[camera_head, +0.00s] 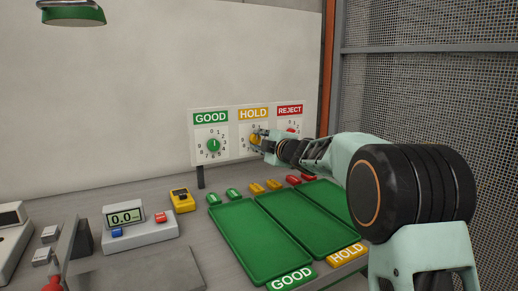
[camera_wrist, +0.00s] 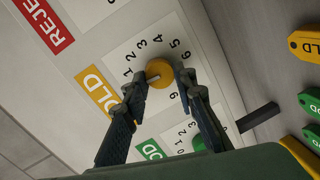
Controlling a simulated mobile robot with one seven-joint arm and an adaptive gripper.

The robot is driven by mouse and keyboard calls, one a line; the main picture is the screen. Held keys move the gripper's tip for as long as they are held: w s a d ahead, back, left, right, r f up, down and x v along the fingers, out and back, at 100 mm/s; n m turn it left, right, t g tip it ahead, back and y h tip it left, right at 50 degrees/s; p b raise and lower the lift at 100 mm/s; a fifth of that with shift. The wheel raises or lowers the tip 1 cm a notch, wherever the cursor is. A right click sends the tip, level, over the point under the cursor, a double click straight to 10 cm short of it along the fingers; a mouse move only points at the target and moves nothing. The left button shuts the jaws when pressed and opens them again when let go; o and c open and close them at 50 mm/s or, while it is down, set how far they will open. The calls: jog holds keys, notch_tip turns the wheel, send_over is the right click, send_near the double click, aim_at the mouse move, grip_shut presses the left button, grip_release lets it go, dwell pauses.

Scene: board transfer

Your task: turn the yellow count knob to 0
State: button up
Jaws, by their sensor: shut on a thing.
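The yellow count knob (camera_head: 254,139) is on the HOLD dial, the middle one of three dials on an upright white panel (camera_head: 223,165). In the wrist view the round yellow knob (camera_wrist: 159,70) sits between the fingertips of my gripper (camera_wrist: 161,79), which is shut on it. A small pale mark shows on the knob toward the left finger, on the low-number side of the dial. The fingers hide part of the number ring, so the exact number it points at cannot be told. In the head view my gripper (camera_head: 266,139) covers part of this dial.
The green GOOD knob (camera_head: 213,145) is left of it and the red REJECT knob (camera_head: 291,130) is right, close to my arm. Green trays (camera_head: 258,240), coloured tags, a counter box (camera_head: 138,226) and a yellow device (camera_head: 182,200) lie on the bench below.

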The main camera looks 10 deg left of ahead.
jog(key=shift+f+n+b, duration=0.1)
jog(key=shift+n+b, duration=0.3)
jog(key=shift+n, duration=0.1)
dwell(0.3)
jog(key=o, duration=1.2)
jog(key=shift+c, duration=0.2)
jog(key=shift+s, duration=0.1)
jog(key=v, duration=1.2)
